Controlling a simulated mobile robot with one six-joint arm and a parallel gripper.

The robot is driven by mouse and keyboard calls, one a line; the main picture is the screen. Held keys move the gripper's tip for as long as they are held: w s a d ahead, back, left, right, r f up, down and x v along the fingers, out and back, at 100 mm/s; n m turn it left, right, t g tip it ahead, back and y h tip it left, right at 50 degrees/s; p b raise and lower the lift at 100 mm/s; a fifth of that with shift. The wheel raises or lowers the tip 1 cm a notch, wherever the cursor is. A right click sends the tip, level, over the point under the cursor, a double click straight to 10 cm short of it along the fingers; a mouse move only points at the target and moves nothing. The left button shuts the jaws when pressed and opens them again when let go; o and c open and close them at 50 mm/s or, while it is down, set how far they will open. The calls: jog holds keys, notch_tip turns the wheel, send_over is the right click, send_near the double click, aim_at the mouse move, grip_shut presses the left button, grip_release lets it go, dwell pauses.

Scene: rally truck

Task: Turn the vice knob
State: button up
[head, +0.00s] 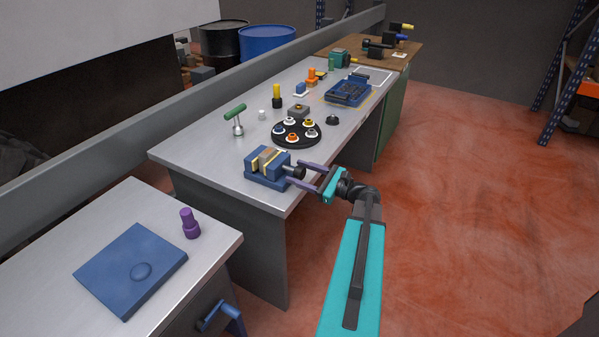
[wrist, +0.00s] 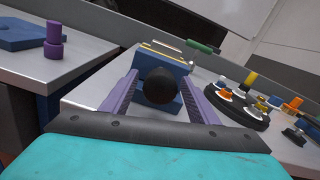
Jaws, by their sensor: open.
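The blue vice (head: 266,166) sits at the near corner of the long grey workbench, with a yellow and orange part between its jaws. Its dark round knob (head: 298,172) points toward my arm. In the wrist view the black knob (wrist: 160,86) is in the middle, with the blue vice body (wrist: 163,58) behind it. My gripper (head: 298,176) is open, its two purple fingers reaching to either side of the knob. In the wrist view the gripper (wrist: 158,92) shows one finger left and one right of the knob, with gaps visible. Contact cannot be told.
A black round tray (head: 296,143) with several coloured pieces stands behind the vice, and a green-handled tool (head: 236,117) stands at the back left. A nearer bench holds a blue plate (head: 115,285) and a purple peg (head: 190,224). The red floor (head: 470,210) at right is clear.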

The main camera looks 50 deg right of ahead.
jog(key=shift+w, duration=0.15)
jog(key=c, duration=1)
jog(key=shift+c, duration=0.2)
jog(key=shift+r+m+p, duration=0.1)
jog(key=shift+m+p, duration=0.3)
jog(key=shift+m+p, duration=1.1)
jog(key=shift+p, duration=0.1)
jog(key=shift+m+p, duration=1.2)
jog(key=shift+m, duration=0.3)
